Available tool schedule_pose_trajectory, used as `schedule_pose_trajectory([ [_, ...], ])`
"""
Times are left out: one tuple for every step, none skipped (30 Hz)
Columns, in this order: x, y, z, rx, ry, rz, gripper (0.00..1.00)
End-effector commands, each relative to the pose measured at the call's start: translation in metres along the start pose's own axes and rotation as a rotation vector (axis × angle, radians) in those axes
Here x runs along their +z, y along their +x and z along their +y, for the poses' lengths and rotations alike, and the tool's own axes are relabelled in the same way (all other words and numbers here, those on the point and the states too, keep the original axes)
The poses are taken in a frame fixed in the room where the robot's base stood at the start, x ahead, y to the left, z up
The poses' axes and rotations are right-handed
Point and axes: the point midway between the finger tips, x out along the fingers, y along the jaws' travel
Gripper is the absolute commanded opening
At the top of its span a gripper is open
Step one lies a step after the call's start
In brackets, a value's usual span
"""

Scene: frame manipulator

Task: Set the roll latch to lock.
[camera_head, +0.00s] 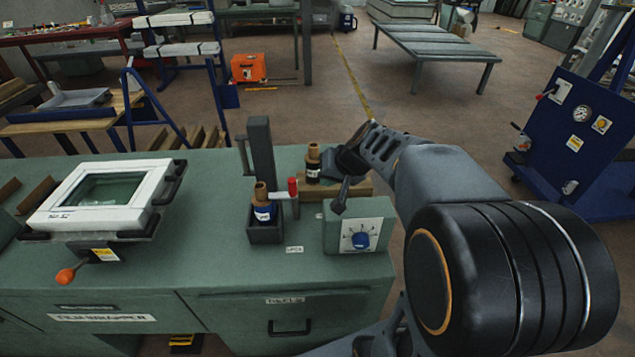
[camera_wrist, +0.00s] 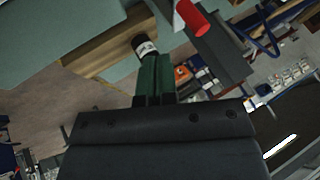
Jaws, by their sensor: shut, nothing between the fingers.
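A small red handle (camera_head: 293,187) stands beside the dark upright post (camera_head: 261,150) on the green bench; I take it for the roll latch, but cannot read its setting. A red cylinder (camera_wrist: 192,17), likely the same handle, shows at the top of the wrist view.
A blue-labelled bottle (camera_head: 264,208) sits in a dark holder left of the red handle. Another bottle (camera_head: 313,163) stands behind, by a wooden block (camera_head: 356,187). A white-framed panel (camera_head: 105,195) with an orange knob (camera_head: 67,276) is at left. Bare bench (camera_head: 200,235) lies between.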

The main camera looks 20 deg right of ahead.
Motion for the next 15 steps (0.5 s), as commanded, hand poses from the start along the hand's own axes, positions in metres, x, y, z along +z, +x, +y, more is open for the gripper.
schedule_pose_trajectory([
  [-0.001, -0.011, -0.001, 0.001, 0.000, 0.005, 0.00],
  [-0.001, -0.015, -0.001, 0.000, 0.000, 0.003, 0.00],
  [0.000, -0.021, -0.001, 0.001, -0.001, 0.004, 0.00],
  [0.000, -0.025, -0.001, 0.001, -0.001, 0.004, 0.00],
  [0.000, -0.029, -0.001, 0.001, 0.000, 0.003, 0.00],
  [0.000, -0.033, -0.001, 0.001, 0.000, 0.003, 0.00],
  [0.001, -0.036, -0.001, 0.000, 0.000, 0.002, 0.00],
  [0.001, -0.038, -0.002, 0.000, 0.000, 0.002, 0.00],
  [0.001, -0.041, -0.002, 0.000, 0.000, 0.002, 0.00],
  [0.001, -0.043, -0.001, 0.001, 0.001, 0.002, 0.00],
  [0.001, -0.044, -0.001, 0.001, 0.001, 0.001, 0.00],
  [0.001, -0.046, -0.001, 0.001, 0.001, 0.000, 0.00],
  [0.002, -0.047, -0.001, 0.001, 0.001, 0.000, 0.00],
  [0.002, -0.047, -0.001, 0.001, 0.001, 0.000, 0.00],
  [0.002, -0.048, -0.002, 0.001, 0.001, -0.001, 0.00],
])
